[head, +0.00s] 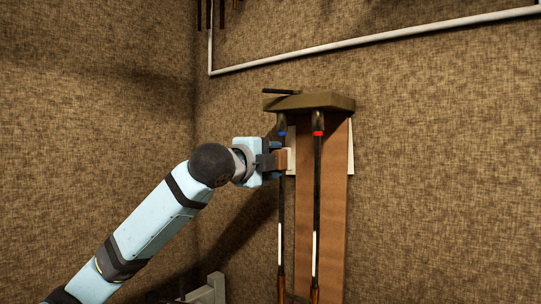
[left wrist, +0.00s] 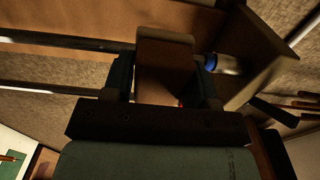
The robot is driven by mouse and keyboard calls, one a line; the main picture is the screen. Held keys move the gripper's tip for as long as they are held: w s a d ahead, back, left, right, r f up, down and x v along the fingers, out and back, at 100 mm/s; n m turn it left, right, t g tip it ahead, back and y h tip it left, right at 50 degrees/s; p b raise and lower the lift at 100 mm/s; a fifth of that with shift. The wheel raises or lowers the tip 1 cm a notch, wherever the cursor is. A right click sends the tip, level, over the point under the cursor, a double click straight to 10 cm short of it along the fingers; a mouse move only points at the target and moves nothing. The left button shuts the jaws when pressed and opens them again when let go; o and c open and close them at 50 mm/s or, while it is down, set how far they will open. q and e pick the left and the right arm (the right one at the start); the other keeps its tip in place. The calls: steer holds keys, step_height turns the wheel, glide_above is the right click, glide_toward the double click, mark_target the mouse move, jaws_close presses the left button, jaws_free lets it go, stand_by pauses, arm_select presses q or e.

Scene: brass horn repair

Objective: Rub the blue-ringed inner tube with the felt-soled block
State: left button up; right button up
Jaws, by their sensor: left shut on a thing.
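A pale layer, seemingly the felt sole (head: 291,161), is on the block's side away from my gripper. The block hides part of the tube; I cannot tell whether they touch. My right gripper is not in view.
A red-ringed tube (head: 317,200) stands close to the right, parallel to the blue-ringed one. Both hang below an olive top piece (head: 335,102) on the brown board (head: 335,220). A white pipe (head: 380,38) runs along the wall. A grey object (head: 212,288) stands low at the left.

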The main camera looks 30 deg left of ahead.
arm_select(q)
steer(key=shift+f+b, duration=2.5)
steer(key=shift+f, duration=4)
steer(key=shift+s, duration=0.1)
glide_toward(280, 215)
steer(key=shift+w, duration=0.45)
steer(key=s, duration=0.3)
steer(key=shift+b, duration=0.4)
